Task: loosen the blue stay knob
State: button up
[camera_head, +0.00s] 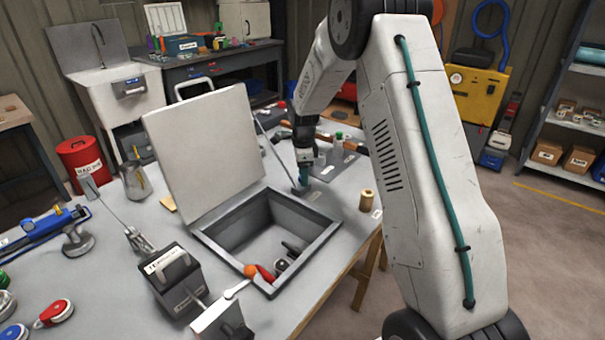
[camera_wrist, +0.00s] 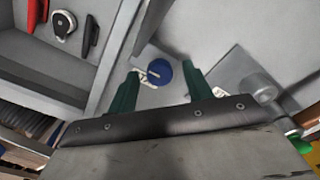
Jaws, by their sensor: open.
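The blue stay knob (camera_wrist: 160,72) is a round blue disc in the wrist view, beside the frame of the open hatch (camera_wrist: 120,62). My gripper (camera_wrist: 160,80) is open, with one green finger on each side of the knob; I cannot tell whether either finger touches it. In the head view my gripper (camera_head: 303,178) points down at the right side of the hatch frame (camera_head: 318,236). The knob cannot be made out there. The white hatch lid (camera_head: 203,150) stands raised, and a thin stay rod (camera_head: 272,146) runs down from it towards my gripper.
The hatch well holds a red-handled item (camera_head: 265,273) and several dark fittings. A tan spool (camera_head: 366,199) and a green-capped bottle (camera_head: 338,149) stand right of my gripper. Bench surface right of the hatch is partly free.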

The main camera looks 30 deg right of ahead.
jog(key=c, duration=1)
jog(key=shift+o, duration=0.2)
jog(key=shift+n, duration=0.4)
jog(key=n, duration=1.6)
jog(key=shift+n, duration=0.3)
jog(key=n, duration=0.6)
jog(key=shift+n, duration=0.4)
